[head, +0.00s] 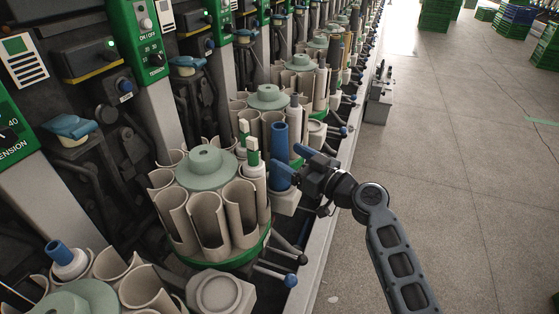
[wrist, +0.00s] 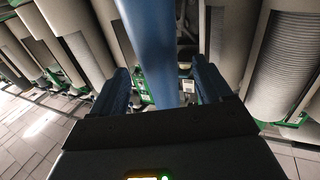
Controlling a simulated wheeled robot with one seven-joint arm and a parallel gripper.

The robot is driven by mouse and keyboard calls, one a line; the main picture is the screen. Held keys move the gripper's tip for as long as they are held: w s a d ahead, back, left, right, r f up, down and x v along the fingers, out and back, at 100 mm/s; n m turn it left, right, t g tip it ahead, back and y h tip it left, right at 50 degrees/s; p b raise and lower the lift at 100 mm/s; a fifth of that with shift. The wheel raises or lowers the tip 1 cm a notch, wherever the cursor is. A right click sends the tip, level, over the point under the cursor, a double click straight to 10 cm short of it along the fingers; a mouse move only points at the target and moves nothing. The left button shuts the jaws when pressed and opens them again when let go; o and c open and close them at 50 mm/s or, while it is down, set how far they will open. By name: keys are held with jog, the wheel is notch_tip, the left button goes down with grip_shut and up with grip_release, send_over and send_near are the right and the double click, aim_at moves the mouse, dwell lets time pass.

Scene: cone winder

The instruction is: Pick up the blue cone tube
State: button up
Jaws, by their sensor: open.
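The blue cone tube (head: 280,140) stands upright at the right side of the nearest full winder carousel in the head view. In the wrist view the blue tube (wrist: 158,45) runs down from the top edge between the two blue fingers. My gripper (head: 295,164) is open, with its fingers at the lower part of the tube. In the wrist view my gripper (wrist: 161,88) shows gaps on both sides of the tube, and no firm contact shows. The tube's foot is partly hidden behind the near finger.
The carousel carries cream half-round holders (head: 208,215) and a pale green hub (head: 206,165). Another blue-topped cone (head: 65,258) is at lower left. Levers with blue knobs (head: 290,280) stick out below. The floor (head: 470,170) at right is open.

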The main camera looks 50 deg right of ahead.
aim_at(286, 156)
jog(key=w+p, duration=0.1)
jog(key=w, duration=0.3)
jog(key=shift+w+d, duration=0.1)
jog(key=shift+d, duration=0.1)
jog(key=shift+f, duration=0.1)
jog(key=c, duration=1)
